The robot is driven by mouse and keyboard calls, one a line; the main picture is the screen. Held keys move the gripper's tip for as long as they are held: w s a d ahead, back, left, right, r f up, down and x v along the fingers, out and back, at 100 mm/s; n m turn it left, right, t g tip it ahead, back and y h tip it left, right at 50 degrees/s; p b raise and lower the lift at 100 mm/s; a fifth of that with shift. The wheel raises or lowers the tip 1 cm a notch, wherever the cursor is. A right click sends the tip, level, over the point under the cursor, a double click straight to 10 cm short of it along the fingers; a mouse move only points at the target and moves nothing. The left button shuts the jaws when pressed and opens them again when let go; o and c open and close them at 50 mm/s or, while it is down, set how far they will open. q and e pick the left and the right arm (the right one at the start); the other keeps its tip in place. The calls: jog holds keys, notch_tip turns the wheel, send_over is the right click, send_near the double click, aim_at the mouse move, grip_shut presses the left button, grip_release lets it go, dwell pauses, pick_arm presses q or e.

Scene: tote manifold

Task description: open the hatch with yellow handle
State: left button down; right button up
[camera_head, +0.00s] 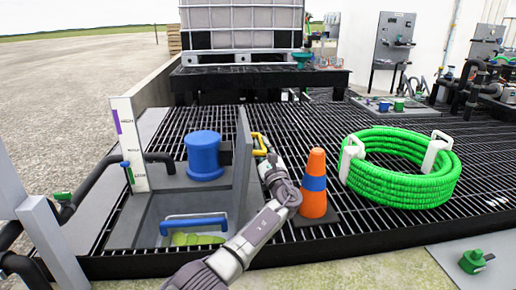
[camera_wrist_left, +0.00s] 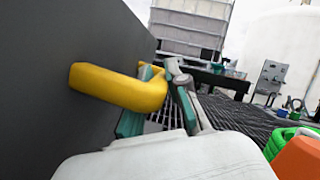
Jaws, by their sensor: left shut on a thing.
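The hatch (camera_head: 242,172) is a grey panel that stands upright on edge beside a recess in the grating. Its yellow handle (camera_head: 258,144) sticks out from the panel's right face. My left gripper (camera_head: 267,160) is shut on the handle. In the left wrist view the yellow handle (camera_wrist_left: 120,88) runs from the dark panel (camera_wrist_left: 60,45) into the teal-padded fingers of the left gripper (camera_wrist_left: 158,98). The handle's far end is partly hidden by the fingers. My right gripper is not in view.
An orange cone (camera_head: 316,170) with a blue band stands close right of my left arm. A coiled green hose (camera_head: 405,190) lies farther right. Left of the panel are a blue cylinder (camera_head: 204,157) and a blue-handled bar (camera_head: 193,225) in the recess. A caged tank (camera_head: 242,25) stands behind.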

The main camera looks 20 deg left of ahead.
pick_arm(q)
jog(key=shift+d, duration=0.1)
dwell(0.3)
jog(key=c, duration=1.2)
grip_release()
jog(key=shift+o, duration=0.2)
jog(key=v, duration=1.2)
